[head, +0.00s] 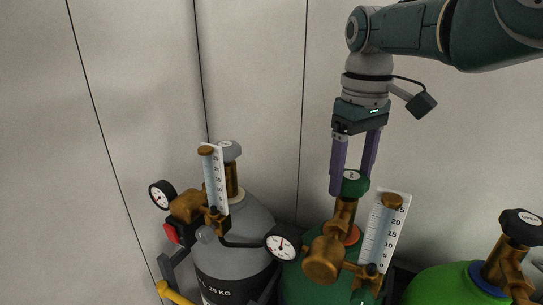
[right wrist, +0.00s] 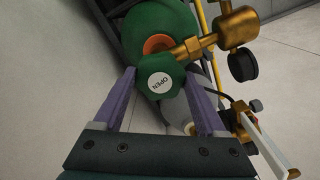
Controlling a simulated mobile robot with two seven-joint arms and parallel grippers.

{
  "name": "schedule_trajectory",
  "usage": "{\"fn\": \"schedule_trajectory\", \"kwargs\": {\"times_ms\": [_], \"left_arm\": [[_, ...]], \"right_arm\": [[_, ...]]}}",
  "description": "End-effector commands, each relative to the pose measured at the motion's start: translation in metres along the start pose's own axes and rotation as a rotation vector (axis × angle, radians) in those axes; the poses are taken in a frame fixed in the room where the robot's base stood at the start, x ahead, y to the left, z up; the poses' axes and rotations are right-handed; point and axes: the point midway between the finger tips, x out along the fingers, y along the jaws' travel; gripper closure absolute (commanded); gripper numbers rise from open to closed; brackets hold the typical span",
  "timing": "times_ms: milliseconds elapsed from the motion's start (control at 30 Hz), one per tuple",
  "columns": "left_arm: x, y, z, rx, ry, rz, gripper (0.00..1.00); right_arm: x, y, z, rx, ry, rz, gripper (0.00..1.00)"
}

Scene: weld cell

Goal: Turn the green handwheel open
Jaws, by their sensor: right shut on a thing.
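The green handwheel (head: 355,184) sits on top of the brass valve of the dark green cylinder (head: 312,287). In the right wrist view the handwheel (right wrist: 160,81) shows a white label reading OPEN. My right gripper (head: 352,186) comes down from above with its two purple fingers on either side of the handwheel. In the right wrist view the fingers of my right gripper (right wrist: 158,88) flank the handwheel, shut on it. My left gripper is not in view.
A brass regulator (head: 323,257) with a round gauge (head: 282,243) and a scale tube (head: 383,232) is on this valve. A grey cylinder (head: 245,232) stands left, and a bright green cylinder (head: 450,285) with a black handwheel (head: 521,226) right. A pale wall (head: 260,90) is behind.

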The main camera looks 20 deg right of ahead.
Motion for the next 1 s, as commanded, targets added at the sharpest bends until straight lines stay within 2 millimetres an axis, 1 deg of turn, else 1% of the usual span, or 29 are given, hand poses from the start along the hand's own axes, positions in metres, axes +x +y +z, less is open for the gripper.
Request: {"fn": "schedule_trajectory", "kwargs": {"times_ms": [200, 433, 633, 1000], "left_arm": [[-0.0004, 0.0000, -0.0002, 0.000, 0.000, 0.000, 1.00], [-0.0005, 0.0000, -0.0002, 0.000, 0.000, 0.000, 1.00], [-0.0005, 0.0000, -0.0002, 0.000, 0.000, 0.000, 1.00], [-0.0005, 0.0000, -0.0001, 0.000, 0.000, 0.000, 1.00]], "right_arm": [[-0.0012, -0.0006, 0.0000, -0.143, -0.001, -0.003, 0.82], [-0.0012, -0.0004, 0.0001, -0.233, -0.001, -0.002, 0.82], [-0.0012, -0.0006, 0.0000, -0.264, -0.001, -0.003, 0.82], [-0.0012, -0.0008, 0.0000, -0.268, -0.001, -0.003, 0.82]]}}
